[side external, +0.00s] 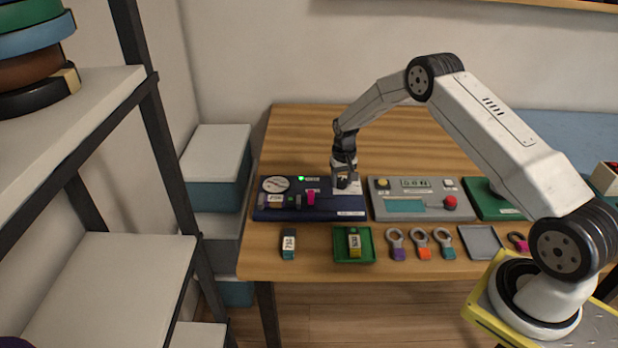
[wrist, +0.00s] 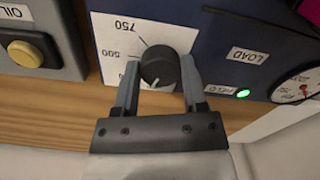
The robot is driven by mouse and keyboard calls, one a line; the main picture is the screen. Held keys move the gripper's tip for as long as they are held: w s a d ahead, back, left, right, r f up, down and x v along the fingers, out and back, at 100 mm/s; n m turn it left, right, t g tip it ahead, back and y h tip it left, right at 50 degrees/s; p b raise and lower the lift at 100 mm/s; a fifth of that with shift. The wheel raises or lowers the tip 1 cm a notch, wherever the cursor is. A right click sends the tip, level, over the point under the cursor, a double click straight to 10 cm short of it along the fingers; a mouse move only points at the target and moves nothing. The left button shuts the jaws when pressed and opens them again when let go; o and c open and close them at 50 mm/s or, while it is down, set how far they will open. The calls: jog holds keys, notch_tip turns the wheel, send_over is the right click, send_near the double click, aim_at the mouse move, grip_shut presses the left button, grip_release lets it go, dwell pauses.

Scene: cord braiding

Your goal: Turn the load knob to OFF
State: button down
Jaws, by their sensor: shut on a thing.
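A dark round knob (wrist: 160,66) sits on a white dial plate (wrist: 112,45) with "750" and "500" printed on it; lower marks are partly hidden by my gripper. My gripper (wrist: 157,72) has one finger on each side of the knob and is shut on it. In the side view my gripper (side external: 345,180) points down at the right end of the dark blue panel (side external: 310,213). A "LOAD" label (wrist: 248,56) and a lit green lamp (wrist: 243,93) are beside the plate. I cannot read the knob's exact setting.
A round gauge (side external: 276,184) is at the panel's left end. A grey panel (side external: 420,208) with a yellow button and red knob stands close on the right. A green tray (side external: 340,257) and several ringed tags lie in front. The table behind is clear.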

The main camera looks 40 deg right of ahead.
aim_at(342, 181)
jog(key=shift+n, duration=1.6)
jog(key=shift+c, duration=0.7)
grip_release()
jog(key=shift+r, duration=0.15)
jog(key=shift+r, duration=3.75)
jog(key=shift+r, duration=0.1)
